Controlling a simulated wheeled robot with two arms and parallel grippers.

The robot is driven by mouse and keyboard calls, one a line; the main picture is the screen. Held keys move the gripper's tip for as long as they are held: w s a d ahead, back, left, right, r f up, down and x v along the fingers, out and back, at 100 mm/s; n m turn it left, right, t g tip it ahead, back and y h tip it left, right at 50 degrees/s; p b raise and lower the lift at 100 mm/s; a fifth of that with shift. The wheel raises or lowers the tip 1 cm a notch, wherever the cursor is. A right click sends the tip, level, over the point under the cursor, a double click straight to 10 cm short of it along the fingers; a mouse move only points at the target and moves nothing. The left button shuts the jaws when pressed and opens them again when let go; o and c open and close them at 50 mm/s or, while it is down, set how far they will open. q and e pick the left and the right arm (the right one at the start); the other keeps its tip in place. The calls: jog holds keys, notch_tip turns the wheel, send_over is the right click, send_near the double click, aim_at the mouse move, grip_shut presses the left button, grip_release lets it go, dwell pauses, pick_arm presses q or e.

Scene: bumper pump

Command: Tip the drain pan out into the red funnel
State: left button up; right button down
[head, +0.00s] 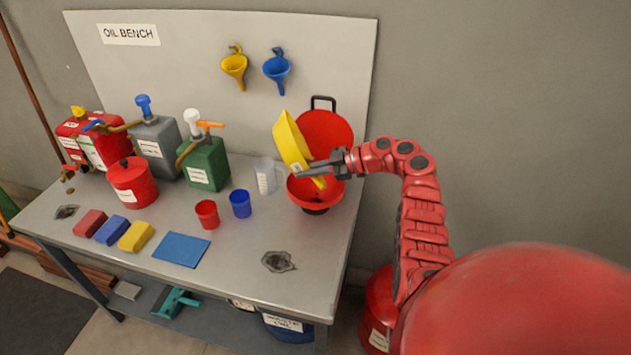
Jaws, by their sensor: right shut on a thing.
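My right gripper (330,166) is shut on the yellow drain pan (289,143) at the right end of the bench. The pan is tilted steeply, almost on edge, with its lower end over the bowl of the red funnel (318,205). A red pan-like part (327,130) with a black handle stands up behind them; I cannot tell whether it belongs to the funnel. The gripper and the pan hide part of the funnel's bowl. I cannot see the pan's inside or any liquid running. My left gripper is not in view.
A clear measuring beaker (265,177) stands just left of the funnel. A blue cup (240,203) and a red cup (207,214) stand nearer the front. Pump cans, including a green one (204,163), fill the back left. The bench's front right holds a dark rag (279,261).

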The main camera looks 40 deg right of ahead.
jog(key=shift+d+r+t+y, duration=0.15)
jog(key=shift+t+y, duration=0.15)
jog(key=shift+s+d, duration=0.1)
jog(key=shift+s+d+r+y, duration=0.1)
jog(key=shift+d+y, duration=0.05)
jog(key=shift+y, duration=0.35)
jog(key=shift+d+r+m+t, duration=0.1)
jog(key=shift+d+m+t, duration=0.1)
jog(key=shift+m+t, duration=0.15)
